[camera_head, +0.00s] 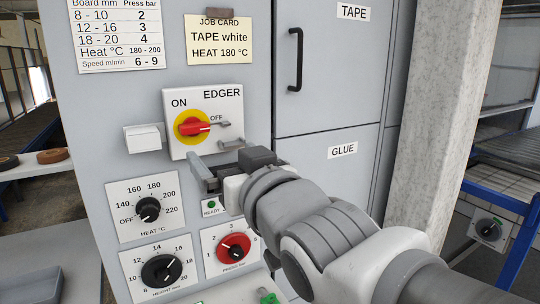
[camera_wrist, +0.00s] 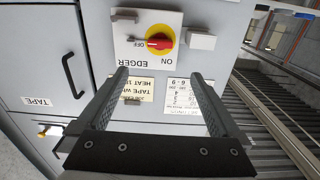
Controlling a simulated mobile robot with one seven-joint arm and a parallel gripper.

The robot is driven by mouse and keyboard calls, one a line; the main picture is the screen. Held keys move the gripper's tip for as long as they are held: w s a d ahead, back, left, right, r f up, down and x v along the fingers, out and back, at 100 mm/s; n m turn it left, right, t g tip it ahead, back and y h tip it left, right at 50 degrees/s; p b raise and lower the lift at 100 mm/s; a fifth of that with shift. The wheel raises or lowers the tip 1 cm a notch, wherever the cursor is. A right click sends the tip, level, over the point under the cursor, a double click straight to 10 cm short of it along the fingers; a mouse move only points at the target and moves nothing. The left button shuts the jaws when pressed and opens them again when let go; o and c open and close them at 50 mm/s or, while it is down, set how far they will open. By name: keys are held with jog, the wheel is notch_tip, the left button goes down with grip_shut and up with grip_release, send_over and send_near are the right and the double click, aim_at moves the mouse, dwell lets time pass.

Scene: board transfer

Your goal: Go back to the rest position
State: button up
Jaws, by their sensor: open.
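My gripper (camera_head: 217,158) is open and empty in front of the grey edger panel, just below the EDGER switch plate (camera_head: 178,105). In the wrist view my gripper (camera_wrist: 159,74) shows two spread fingers with nothing between them. The switch also shows upside down in the wrist view (camera_wrist: 160,42), beyond the fingertips. I cannot tell from these views whether a finger touches the panel.
Below are the HEAT dial (camera_head: 148,209), the HEIGHT dial (camera_head: 161,271), the red PRESS dial (camera_head: 233,247) and a READY lamp (camera_head: 211,204). A job card (camera_head: 219,40) hangs above. TAPE and GLUE cabinet doors (camera_head: 328,95) and a concrete pillar (camera_head: 432,110) stand to the right.

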dwell(0.3)
jog(key=d+f+m+g+h+p, duration=0.35)
jog(key=d+f+h, duration=0.3)
jog(key=d, duration=0.65)
jog(key=s+d+f+m+g+h+p, duration=0.2)
jog(key=s+d+f+g, duration=0.4)
jog(key=s+d, duration=0.3)
jog(key=s+f+p, duration=0.1)
jog(key=s, duration=0.1)
jog(key=shift+s+d+f+m+h, duration=0.15)
jog(key=shift+s+m+h, duration=0.2)
jog(key=shift+s, duration=0.05)
